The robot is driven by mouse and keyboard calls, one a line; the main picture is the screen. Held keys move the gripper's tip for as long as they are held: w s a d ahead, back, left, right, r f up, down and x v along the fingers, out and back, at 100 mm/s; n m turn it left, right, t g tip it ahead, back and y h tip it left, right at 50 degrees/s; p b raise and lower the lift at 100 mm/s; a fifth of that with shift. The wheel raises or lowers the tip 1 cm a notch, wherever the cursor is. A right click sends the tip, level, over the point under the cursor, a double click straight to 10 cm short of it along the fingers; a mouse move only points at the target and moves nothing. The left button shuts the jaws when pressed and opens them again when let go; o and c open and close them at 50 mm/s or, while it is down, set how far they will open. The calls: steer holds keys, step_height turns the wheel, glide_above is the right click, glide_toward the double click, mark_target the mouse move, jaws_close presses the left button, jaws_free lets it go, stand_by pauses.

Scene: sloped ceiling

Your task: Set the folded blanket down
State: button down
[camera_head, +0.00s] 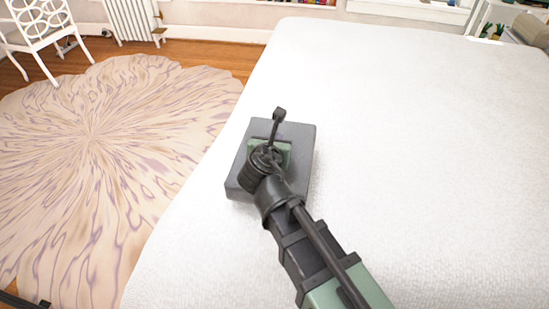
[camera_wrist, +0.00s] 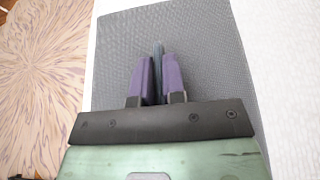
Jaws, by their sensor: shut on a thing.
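The folded blanket (camera_head: 299,136) is a grey, flat rectangular block near the left edge of the white bed (camera_head: 400,120). My gripper (camera_wrist: 157,70) is over the blanket, and its two purple fingers are shut on a narrow raised ridge of it in the wrist view. The blanket also fills the middle of the wrist view (camera_wrist: 200,50). In the head view my wrist hides the middle of the blanket and the fingers. I cannot tell whether its underside touches the bed.
A round patterned rug (camera_head: 110,130) lies on the wooden floor to the left of the bed. A white chair (camera_head: 40,30) and a radiator (camera_head: 130,18) stand at the back left. The bed to the right of the blanket is clear.

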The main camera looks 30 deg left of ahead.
step_height(320, 180, down, 4)
steer(key=shift+r+b, duration=0.2)
steer(key=shift+b, duration=0.9)
steer(key=shift+r, duration=0.3)
steer(key=shift+f, duration=0.25)
steer(key=c, duration=1.2)
jaws_free()
steer(key=shift+r, duration=0.1)
